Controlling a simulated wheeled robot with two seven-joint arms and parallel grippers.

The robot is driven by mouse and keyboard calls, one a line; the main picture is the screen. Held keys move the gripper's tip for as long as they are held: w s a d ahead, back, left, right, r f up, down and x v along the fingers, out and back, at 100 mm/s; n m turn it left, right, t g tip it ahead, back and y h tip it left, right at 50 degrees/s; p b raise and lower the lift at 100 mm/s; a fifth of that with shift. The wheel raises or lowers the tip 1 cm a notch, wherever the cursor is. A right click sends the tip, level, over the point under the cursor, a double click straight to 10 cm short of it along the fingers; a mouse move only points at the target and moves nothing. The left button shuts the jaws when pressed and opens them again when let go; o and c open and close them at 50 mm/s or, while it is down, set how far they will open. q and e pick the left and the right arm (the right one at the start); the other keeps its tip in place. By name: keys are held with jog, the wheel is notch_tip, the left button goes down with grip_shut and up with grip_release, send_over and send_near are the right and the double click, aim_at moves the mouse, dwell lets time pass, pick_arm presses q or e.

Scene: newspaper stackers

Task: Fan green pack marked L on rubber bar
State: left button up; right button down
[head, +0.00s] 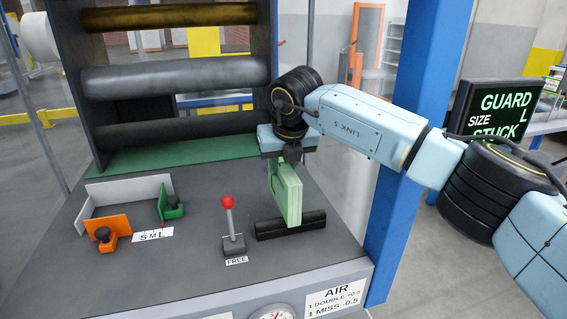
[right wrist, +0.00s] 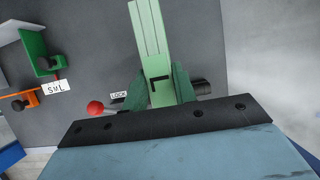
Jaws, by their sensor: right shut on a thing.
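The light green pack (head: 291,196) stands on edge at the right of the grey table, its lower end at the black rubber bar (head: 308,224). I cannot tell whether it presses on the bar. In the right wrist view the pack (right wrist: 149,28) shows a dark L near my fingers. My right gripper (head: 282,168) is shut on the pack from above; in its wrist view, dark green fingers (right wrist: 158,84) flank the pack. The bar (right wrist: 201,87) is partly hidden behind them. My left gripper is out of view.
A red-knobbed lever (head: 229,220) marked FREE stands left of the bar. An orange stop (head: 107,242) and a green stop (head: 173,208) sit at an S M L label (head: 152,235). Dark rollers (head: 175,78) rise behind. A blue post (head: 408,150) stands right. A screen (head: 500,112) reads GUARD, SIZE L, STUCK.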

jog(key=shift+d, duration=0.25)
